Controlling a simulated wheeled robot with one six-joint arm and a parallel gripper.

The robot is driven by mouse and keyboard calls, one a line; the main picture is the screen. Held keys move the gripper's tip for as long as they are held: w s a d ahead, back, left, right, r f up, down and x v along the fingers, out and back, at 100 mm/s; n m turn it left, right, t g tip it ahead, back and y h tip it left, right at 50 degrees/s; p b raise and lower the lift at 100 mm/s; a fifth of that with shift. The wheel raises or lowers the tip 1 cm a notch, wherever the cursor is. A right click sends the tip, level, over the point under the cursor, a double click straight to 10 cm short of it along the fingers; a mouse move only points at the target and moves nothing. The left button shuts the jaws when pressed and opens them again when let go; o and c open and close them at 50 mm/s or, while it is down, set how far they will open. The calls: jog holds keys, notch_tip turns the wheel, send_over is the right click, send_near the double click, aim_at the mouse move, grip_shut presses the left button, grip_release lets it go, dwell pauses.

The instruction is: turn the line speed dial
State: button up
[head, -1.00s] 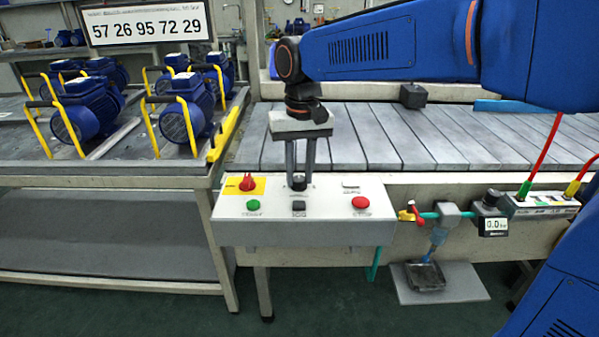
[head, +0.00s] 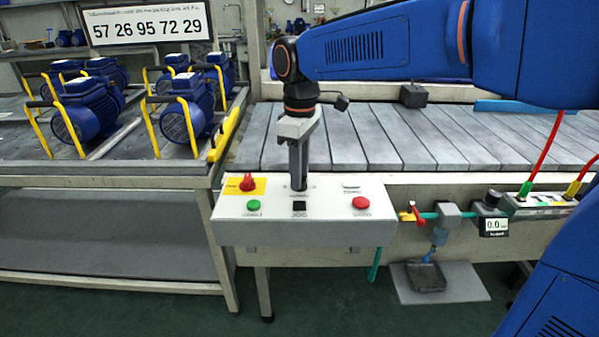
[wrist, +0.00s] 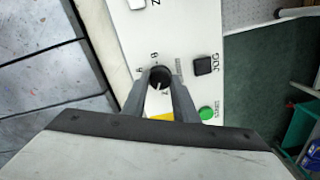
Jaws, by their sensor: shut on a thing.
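The line speed dial is a black round knob (wrist: 160,77) with a pale pointer line, set in the white control box (head: 305,225). Printed marks surround it in the wrist view. My gripper (head: 298,183) points straight down over the box, and its fingers stand on either side of the knob, shut on it. The fingers hide the knob in the head view. The fingertips also show beside the knob in the wrist view (wrist: 160,80).
Around the dial are a red switch on a yellow plate (head: 247,183), a green button (head: 254,204), a black button (head: 299,206) and a red button (head: 361,203). The slatted conveyor (head: 400,140) lies behind. Blue pumps (head: 85,115) stand on the left bench.

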jog(key=n, duration=0.6)
dwell(0.6)
jog(key=o, duration=1.1)
jog(key=shift+c, duration=0.2)
notch_tip(320, 180, up, 17)
jog(key=shift+w+r, duration=0.2)
jog(key=shift+w, duration=0.05)
